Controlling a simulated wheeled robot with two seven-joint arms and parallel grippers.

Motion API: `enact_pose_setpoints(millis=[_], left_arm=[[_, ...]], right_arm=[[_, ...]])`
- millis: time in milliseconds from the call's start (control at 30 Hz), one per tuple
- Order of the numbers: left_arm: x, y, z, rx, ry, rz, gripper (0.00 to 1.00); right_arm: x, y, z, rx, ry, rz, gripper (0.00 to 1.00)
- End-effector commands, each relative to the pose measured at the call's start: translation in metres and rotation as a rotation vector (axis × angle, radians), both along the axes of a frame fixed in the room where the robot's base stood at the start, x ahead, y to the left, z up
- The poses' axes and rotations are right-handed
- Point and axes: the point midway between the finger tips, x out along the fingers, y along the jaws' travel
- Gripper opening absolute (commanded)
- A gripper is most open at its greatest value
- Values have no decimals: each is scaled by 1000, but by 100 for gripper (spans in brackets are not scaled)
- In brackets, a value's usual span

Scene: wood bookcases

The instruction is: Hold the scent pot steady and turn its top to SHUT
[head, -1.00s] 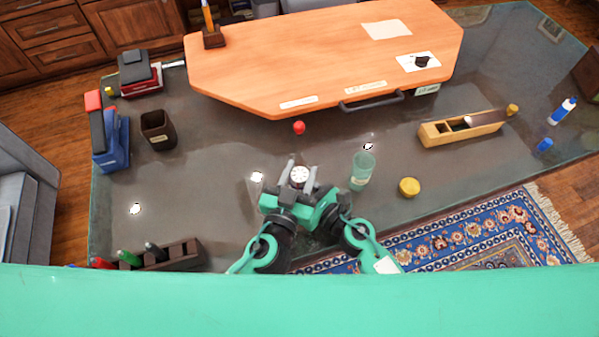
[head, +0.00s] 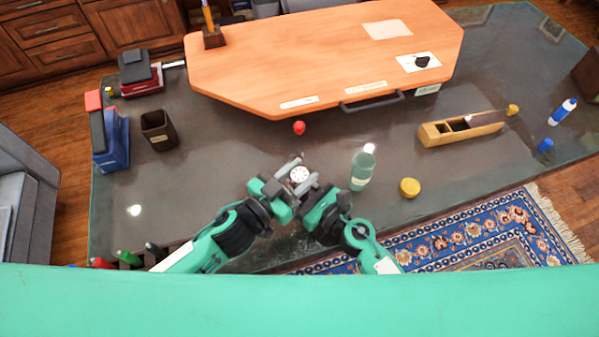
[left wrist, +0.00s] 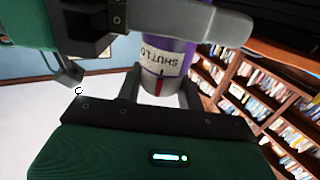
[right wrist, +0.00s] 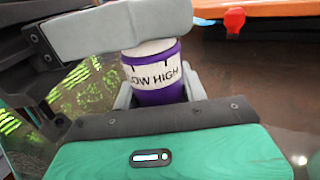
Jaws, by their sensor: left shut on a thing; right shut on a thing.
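The scent pot is a small upright purple pot with a pale label band. Its round top (head: 299,174) shows between my two grippers in the head view. My right gripper (right wrist: 160,95) is shut on the purple body (right wrist: 158,96), below the words LOW HIGH. My left gripper (left wrist: 160,92) is shut around the pale top (left wrist: 169,86), which has a red mark. The label (left wrist: 161,58) with SHUT appears upside down in the left wrist view; I cannot tell exactly which word the mark meets. Fingers hide part of the pot.
A red knob-like piece (head: 299,128) lies behind, before the wooden board (head: 330,60). A wooden plane (head: 461,129) lies further right.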

Motion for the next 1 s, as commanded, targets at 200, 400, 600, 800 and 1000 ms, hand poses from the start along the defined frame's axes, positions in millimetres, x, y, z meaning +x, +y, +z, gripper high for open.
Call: enact_pose_setpoints(millis=[200,400,600,800,1000], left_arm=[[0,0,0,0,0,-1,15],[0,0,0,0,0,-1,57],[0,0,0,0,0,0,59],[-3,4,0,1,1,0,59],[-21,21,-1,1,3,0,59]], right_arm=[[0,0,0,0,0,0,15],[0,0,0,0,0,0,15],[0,0,0,0,0,0,15],[0,0,0,0,0,0,15],[0,0,0,0,0,0,15]])
